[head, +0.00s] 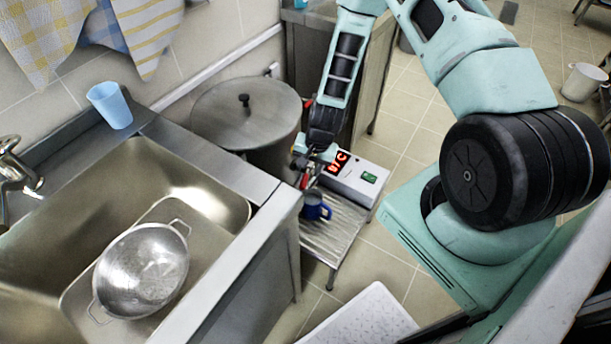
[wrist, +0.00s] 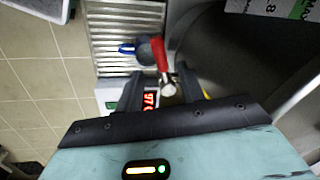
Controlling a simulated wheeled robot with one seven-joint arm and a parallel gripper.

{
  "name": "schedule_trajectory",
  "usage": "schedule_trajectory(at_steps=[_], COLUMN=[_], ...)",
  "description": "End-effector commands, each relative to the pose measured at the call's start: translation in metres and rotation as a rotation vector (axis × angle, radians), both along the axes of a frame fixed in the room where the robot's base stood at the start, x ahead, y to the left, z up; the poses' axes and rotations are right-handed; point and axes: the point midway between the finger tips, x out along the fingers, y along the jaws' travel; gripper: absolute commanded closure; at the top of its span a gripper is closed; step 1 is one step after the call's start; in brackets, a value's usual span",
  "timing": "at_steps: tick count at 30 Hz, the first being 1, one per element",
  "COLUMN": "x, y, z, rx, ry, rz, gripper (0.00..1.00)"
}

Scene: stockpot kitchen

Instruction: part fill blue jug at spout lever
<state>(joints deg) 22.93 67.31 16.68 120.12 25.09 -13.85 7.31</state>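The blue jug (head: 316,207) stands upright on a slatted metal stand (head: 333,240) under the pot's spout. In the wrist view the jug (wrist: 128,48) shows beside the red spout lever (wrist: 160,55), which partly covers it; its fill level cannot be told. The lever shows small in the head view (head: 305,180). My gripper (head: 315,157) is above the jug, at the spout. In the wrist view my gripper (wrist: 160,90) has its dark fingers apart, with the metal end of the spout fitting between them. I cannot tell whether they touch it.
A lidded stockpot (head: 245,112) stands left of my gripper. A control box (head: 352,178) with a red display, seemingly 97 C, and a green switch is close on the right. A light-blue cup (head: 110,105) stands on the sink's back ledge.

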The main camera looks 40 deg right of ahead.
Motion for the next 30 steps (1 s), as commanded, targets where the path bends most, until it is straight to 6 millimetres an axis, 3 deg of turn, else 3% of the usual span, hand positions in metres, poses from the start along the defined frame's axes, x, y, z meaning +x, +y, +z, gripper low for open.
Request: schedule_trajectory(at_steps=[3,9,22,26,30], x=[0.003,0.007,0.008,0.008,0.008], y=[0.003,0.006,0.007,0.007,0.007], z=[-0.021,-0.044,-0.052,-0.052,-0.052], rx=[0.001,0.000,-0.001,-0.001,-0.001], ry=[0.002,0.000,-0.001,-0.001,-0.001], rz=[0.001,0.000,0.001,0.001,0.000], gripper=[0.62,0.62,0.62,0.98,1.00])
